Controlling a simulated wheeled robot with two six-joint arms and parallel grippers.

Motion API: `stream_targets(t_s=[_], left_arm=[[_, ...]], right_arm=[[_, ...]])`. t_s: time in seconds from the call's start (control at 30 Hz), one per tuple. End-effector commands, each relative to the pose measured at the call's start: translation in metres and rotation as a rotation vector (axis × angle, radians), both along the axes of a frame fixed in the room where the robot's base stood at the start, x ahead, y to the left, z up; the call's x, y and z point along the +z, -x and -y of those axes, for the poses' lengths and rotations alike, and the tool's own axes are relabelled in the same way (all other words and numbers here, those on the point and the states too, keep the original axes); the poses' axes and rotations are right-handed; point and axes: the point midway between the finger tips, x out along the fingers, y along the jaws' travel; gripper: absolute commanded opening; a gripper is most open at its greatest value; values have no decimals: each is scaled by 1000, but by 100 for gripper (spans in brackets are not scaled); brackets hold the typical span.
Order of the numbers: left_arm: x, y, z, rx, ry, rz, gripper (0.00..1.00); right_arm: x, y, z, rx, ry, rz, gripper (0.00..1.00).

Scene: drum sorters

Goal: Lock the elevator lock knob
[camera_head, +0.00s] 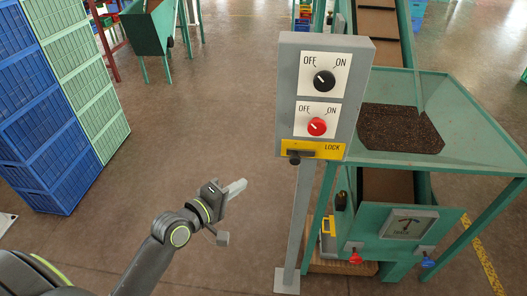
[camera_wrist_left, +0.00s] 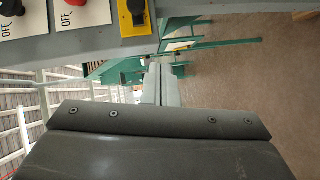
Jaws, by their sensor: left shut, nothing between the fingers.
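The grey control box (camera_head: 346,102) stands on a post at the middle of the head view. At its lower edge is a yellow plate (camera_head: 328,152) marked LOCK, with a dark lock knob (camera_head: 294,158) at its left. The knob also shows at the top of the left wrist view (camera_wrist_left: 137,12); its exact turn is hard to tell. Above it are a red OFF/ON knob (camera_head: 317,127) and a black OFF/ON knob (camera_head: 324,81). My left gripper (camera_head: 238,188) is shut and empty, left of and below the box, apart from the knob. My right gripper is out of view.
A green hopper (camera_head: 455,110) with dark granules stands right of the box, with a green panel and gauge (camera_head: 408,224) below. Blue crates (camera_head: 50,130) are stacked at left.

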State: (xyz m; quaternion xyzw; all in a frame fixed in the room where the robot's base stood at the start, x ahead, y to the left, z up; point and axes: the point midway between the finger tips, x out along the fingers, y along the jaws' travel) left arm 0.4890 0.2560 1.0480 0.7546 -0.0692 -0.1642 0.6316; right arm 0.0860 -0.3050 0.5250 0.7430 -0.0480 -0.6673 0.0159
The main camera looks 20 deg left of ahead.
Motion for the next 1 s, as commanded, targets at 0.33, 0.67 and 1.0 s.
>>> stream_targets(t_s=[0.33,0.67,1.0], left_arm=[[35,6,11,-34,59,36,0],[34,-1,13,-32,59,36,0],[30,-57,35,-32,61,35,0]], right_arm=[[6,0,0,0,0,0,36],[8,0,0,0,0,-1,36],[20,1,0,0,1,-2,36]])
